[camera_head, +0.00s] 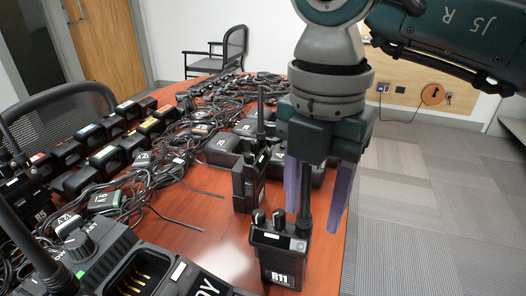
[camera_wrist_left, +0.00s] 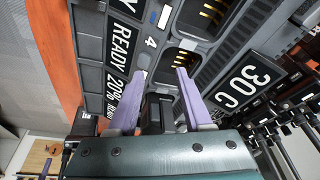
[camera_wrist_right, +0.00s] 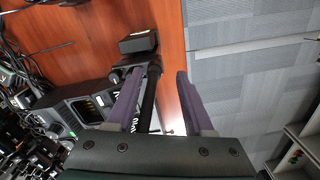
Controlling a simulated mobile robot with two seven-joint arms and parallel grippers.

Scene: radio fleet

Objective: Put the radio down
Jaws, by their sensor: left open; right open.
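A black radio marked R11 (camera_head: 280,258) stands upright on the red-brown table, near its right edge, in the head view. Its antenna rises between the purple fingers of my right gripper (camera_head: 314,220), which is open above the radio's body. In the right wrist view the open fingers (camera_wrist_right: 161,75) have a dark rod beside the left finger; whether they touch it I cannot tell. My left gripper (camera_wrist_left: 160,74) is open and shows only in the left wrist view, over a charger with empty bays (camera_wrist_left: 178,62).
A second black radio (camera_head: 246,187) stands just behind R11. The multi-bay charger (camera_head: 130,272) fills the front left. Cables and several radio parts cover the table's back and left. Bare table (camera_head: 200,235) lies left of R11, carpet (camera_head: 430,220) to the right.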

